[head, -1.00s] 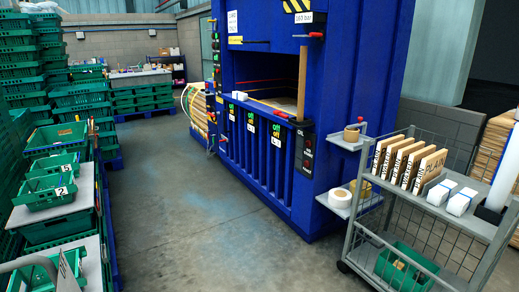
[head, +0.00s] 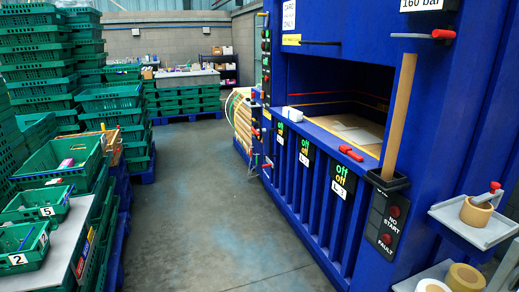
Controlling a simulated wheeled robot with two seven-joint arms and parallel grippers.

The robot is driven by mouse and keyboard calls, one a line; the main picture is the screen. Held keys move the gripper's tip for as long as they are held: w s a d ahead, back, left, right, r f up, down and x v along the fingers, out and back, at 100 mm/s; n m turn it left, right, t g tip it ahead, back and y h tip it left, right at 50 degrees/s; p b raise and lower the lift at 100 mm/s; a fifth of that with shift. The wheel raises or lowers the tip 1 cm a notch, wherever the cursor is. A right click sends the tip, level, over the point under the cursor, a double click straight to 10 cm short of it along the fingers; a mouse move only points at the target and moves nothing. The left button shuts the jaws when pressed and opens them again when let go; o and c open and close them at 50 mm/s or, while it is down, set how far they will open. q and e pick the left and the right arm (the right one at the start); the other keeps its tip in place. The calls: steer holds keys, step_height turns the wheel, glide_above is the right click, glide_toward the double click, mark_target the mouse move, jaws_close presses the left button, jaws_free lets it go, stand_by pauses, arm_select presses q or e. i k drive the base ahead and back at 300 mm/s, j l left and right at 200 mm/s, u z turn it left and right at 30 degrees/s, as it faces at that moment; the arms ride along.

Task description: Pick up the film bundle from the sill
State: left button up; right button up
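The blue baler (head: 325,55) stands on the right with its chamber open. A small white bundle (head: 289,114), which looks like the film bundle, rests on the sill (head: 318,136) towards its far left end. It is too small to make out its wrapping. Neither of my grippers is in view, and nothing is seen touching the bundle.
A red handle (head: 350,153) lies on the sill, and a brown post (head: 400,115) stands in a black holder at its near end. A side shelf (head: 474,226) holds a tape roll. Green crates (head: 62,155) line the left. The grey floor (head: 215,215) between is clear.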

mark_target(294, 115)
steer(key=i+j+u, duration=0.1)
steer(key=i+u, duration=0.25)
steer(key=i, duration=1.45)
steer(key=i+j+z, duration=0.15)
steer(key=i+z, duration=0.35)
steer(key=i+j+z, duration=0.3)
steer(key=z, duration=0.15)
steer(key=i+j+z, duration=0.3)
steer(key=j+z, duration=0.2)
steer(key=i+j+z, duration=0.2)
steer(key=j+z, duration=0.3)
